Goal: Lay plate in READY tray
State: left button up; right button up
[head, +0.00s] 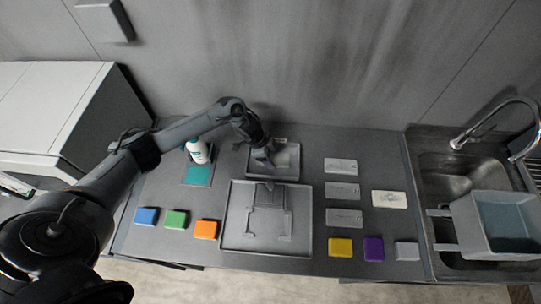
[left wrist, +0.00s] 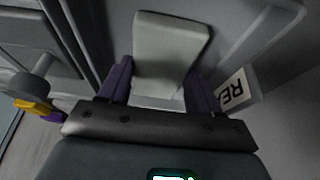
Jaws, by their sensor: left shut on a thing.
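The READY tray (head: 292,177) is a small grey tray at the back middle of the bench, behind a larger tray. Its label, partly readable as "RE", shows in the left wrist view (left wrist: 236,90). My left gripper (head: 266,161) is over this tray, with its fingers pointing down into it. In the left wrist view the purple fingers of my left gripper (left wrist: 158,88) are shut on a pale grey plate (left wrist: 170,40). The plate appears inside the tray's outline; I cannot tell whether it touches the floor. My right gripper is not in view.
A large grey tray with a fixture (head: 230,220) lies in front. A white bottle (head: 197,152) stands by a teal pad (head: 198,176). Several coloured blocks line the front edge. Three pale plates (head: 342,191) and a card (head: 389,199) lie right. A sink (head: 450,180) holds a bin (head: 500,222).

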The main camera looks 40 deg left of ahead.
pick_arm(q)
jog(key=shift+f, duration=0.1)
jog(key=o, duration=1.4)
